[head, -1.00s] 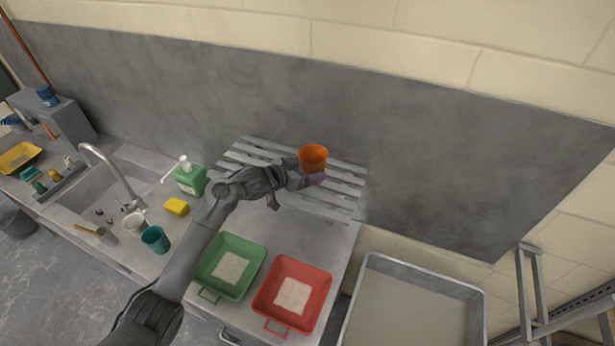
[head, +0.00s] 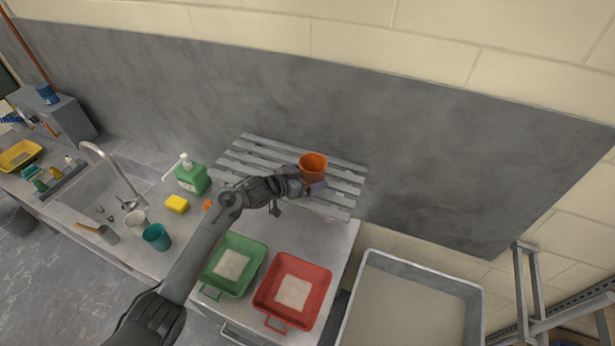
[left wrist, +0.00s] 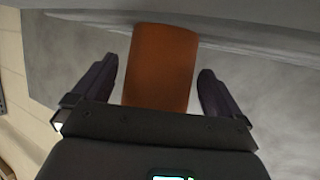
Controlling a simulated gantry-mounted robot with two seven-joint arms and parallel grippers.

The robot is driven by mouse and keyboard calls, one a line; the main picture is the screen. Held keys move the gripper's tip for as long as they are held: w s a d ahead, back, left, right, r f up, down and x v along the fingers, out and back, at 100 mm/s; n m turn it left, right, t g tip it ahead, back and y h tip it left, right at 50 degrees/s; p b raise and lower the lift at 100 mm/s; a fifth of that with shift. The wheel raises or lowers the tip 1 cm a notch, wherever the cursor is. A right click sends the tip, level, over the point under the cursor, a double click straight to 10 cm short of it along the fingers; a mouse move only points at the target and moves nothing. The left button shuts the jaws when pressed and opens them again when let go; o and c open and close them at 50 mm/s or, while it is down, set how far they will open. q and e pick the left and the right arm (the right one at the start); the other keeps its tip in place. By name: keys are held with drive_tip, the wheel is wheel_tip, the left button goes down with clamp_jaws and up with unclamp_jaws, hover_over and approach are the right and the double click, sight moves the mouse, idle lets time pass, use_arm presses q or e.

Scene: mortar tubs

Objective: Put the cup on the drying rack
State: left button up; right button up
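The orange cup (head: 313,164) is upright at the slatted grey drying rack (head: 248,154), over its right half, and looks to be standing on the slats. My left gripper (head: 308,188) is at the cup's near side, low against the rack. In the left wrist view the cup (left wrist: 160,68) sits between the two dark fingers of my left gripper (left wrist: 157,88). A narrow gap shows on each side, so the gripper is open around the cup. The cup's base is partly hidden by the gripper. My right gripper is not in view.
Green (head: 262,252) and red (head: 324,290) tubs stand in front of the rack. A green soap bottle (head: 192,178), yellow sponge (head: 177,204) and teal cup (head: 156,237) are left. A large grey tub (head: 476,300) is at right. A wall stands behind the rack.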

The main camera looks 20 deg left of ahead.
use_arm(q)
drive_tip(key=shift+r, duration=0.25)
drive_tip(key=shift+s+a+r, duration=0.1)
drive_tip(key=shift+s+a, duration=0.2)
drive_tip(key=shift+s, duration=0.25)
drive_tip(key=b+v, duration=0.1)
drive_tip(key=v, duration=0.9)
drive_tip(key=s+d+f+n+g+y, duration=0.15)
drive_tip(key=s+d+f+y, duration=0.25)
drive_tip(key=s+f, duration=0.75)
drive_tip(key=s+d+f+n+g+y, duration=0.1)
drive_tip(key=s+g, duration=0.6)
drive_tip(key=s, duration=1.8)
drive_tip(key=shift+d+f+n+y, duration=0.25)
drive_tip(key=shift+d+n+y, duration=0.15)
drive_tip(key=shift+d+n, duration=0.1)
